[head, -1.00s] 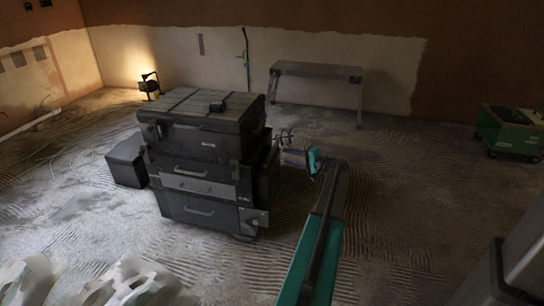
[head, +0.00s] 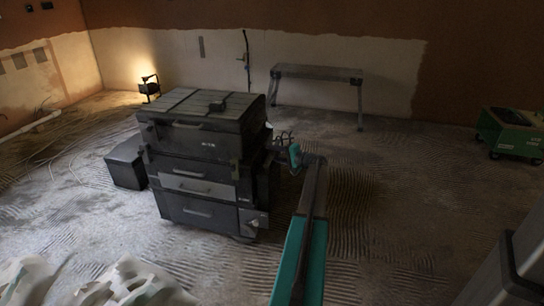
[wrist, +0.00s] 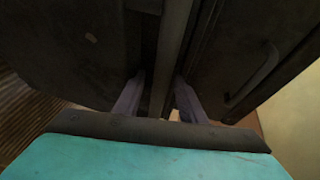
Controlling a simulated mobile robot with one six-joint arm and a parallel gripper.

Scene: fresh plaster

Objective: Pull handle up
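A dark stacked toolbox (head: 200,170) stands on the floor left of centre in the head view, with its lid down. A long grey bar (wrist: 172,50), which looks like the handle, runs down the middle of the wrist view against the dark box side. My gripper (head: 283,140) is at the right side of the toolbox in the head view. In the wrist view my gripper (wrist: 158,88) has its two fingers apart, one on each side of the bar. A gap shows by the left finger; contact on the right is too dark to tell.
A curved grip (wrist: 255,75) is on the dark panel at right in the wrist view. A grey work platform (head: 318,72) stands behind, a lit lamp (head: 149,88) at back left, and a green machine (head: 510,132) at right.

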